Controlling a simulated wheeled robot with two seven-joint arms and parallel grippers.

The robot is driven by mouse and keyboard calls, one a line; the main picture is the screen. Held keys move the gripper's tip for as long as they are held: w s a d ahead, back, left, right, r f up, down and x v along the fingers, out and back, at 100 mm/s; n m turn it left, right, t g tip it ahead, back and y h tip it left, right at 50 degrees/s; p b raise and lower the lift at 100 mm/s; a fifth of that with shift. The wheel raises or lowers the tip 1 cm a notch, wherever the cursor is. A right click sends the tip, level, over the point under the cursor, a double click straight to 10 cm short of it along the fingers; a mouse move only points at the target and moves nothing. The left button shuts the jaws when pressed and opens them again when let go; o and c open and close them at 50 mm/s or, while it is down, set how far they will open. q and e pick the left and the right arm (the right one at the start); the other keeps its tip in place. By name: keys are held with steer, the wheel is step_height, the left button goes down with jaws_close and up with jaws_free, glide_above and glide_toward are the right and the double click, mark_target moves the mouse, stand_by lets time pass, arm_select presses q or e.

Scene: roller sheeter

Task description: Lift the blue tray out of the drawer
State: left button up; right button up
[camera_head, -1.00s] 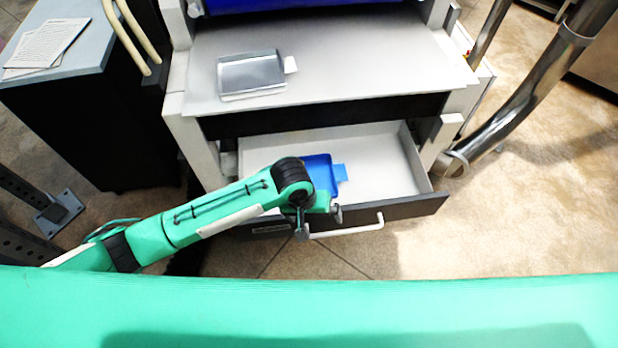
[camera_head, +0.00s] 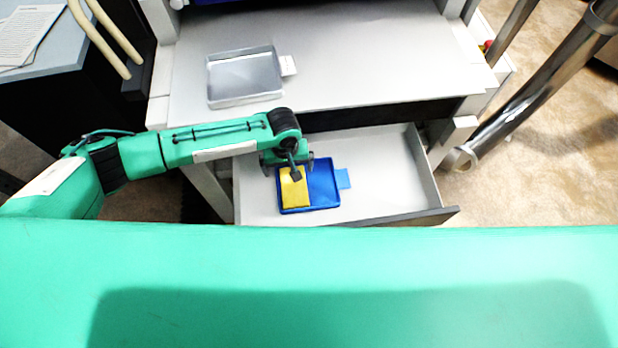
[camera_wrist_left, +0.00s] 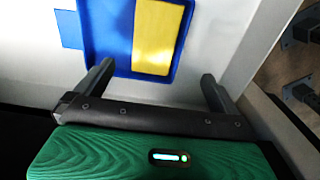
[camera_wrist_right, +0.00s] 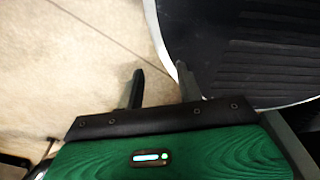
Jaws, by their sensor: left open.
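The blue tray (camera_head: 321,185) lies in the open drawer (camera_head: 390,185), with a small tab on its right side in the head view. A flat yellow piece (camera_head: 294,190) lies in the tray's left part. My left gripper (camera_head: 290,168) is over the tray's back left edge, partly covering it. In the left wrist view, the tray (camera_wrist_left: 108,30) and yellow piece (camera_wrist_left: 157,35) are ahead of the open, empty fingers (camera_wrist_left: 155,75). My right gripper shows only in its wrist view (camera_wrist_right: 158,70), fingers apart and empty over the floor.
A grey metal tray (camera_head: 245,78) lies on the white machine shelf (camera_head: 370,60) above the drawer. A side table (camera_head: 50,60) with papers stands at the left. A metal tube (camera_head: 540,85) stands at the right. The drawer's right part is empty.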

arm_select(q)
glide_above(292, 186)
step_height(292, 186, down, 5)
steer(key=shift+s+a+r, duration=0.15)
steer(key=shift+f, duration=0.35)
steer(key=shift+f+p, duration=0.4)
steer(key=shift+f, duration=0.4)
step_height(292, 186, down, 3)
steer(key=shift+f, duration=0.4)
steer(key=c, duration=1)
steer(key=shift+d, duration=0.2)
steer(key=shift+c, duration=0.5)
arm_select(e)
steer(key=shift+s+d+r, duration=0.25)
steer(key=shift+s+r, duration=0.35)
steer(key=shift+s, duration=0.25)
arm_select(q)
steer(key=shift+r, duration=0.1)
